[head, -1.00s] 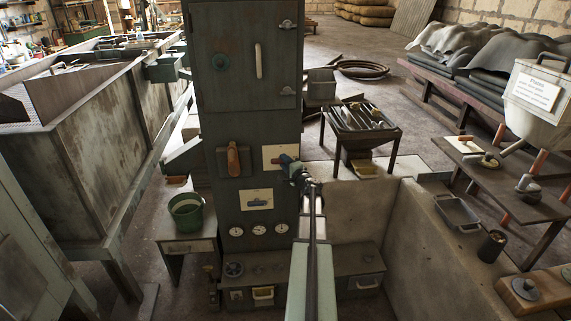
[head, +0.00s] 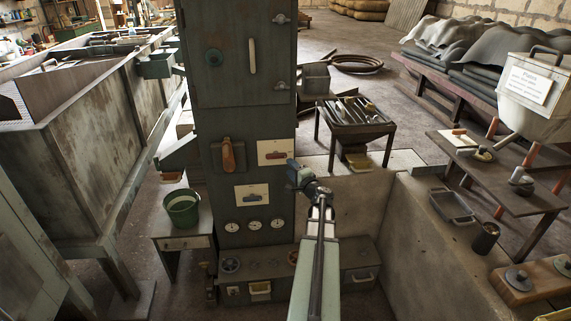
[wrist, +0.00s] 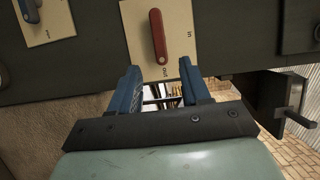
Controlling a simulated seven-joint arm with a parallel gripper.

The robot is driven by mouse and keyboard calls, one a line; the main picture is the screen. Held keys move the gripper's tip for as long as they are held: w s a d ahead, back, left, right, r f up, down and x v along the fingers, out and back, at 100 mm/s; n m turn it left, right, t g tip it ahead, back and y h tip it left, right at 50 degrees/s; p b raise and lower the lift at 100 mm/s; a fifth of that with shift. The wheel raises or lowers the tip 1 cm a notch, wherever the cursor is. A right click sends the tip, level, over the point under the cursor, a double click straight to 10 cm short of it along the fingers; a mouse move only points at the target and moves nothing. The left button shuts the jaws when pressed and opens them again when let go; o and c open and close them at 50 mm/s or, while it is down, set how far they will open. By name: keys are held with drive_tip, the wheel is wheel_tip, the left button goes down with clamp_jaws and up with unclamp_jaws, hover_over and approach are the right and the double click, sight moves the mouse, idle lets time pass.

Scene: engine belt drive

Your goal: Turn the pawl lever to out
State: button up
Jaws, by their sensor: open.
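The pawl lever (wrist: 158,35) is a red handle on a cream plate (wrist: 135,20) marked "in" and "out". In the wrist view it lies lengthwise, with its lower end close to the word "out" and "in" to its right. In the head view the lever (head: 276,156) lies about level on the cabinet front. My gripper (wrist: 162,82) has two blue fingers, spread apart with nothing between them. The fingers point at the plate, just short of the lever's lower end. In the head view my gripper (head: 296,172) is just right of and below the lever.
A second plate with a small lever (head: 258,197) is below, with gauges (head: 254,225) under it. A larger orange-brown handle (head: 228,155) is to the left. The cabinet (head: 240,80) rises above. A stone wall (head: 355,205) stands to the right of my arm.

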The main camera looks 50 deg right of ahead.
drive_tip(key=shift+v, duration=2.2)
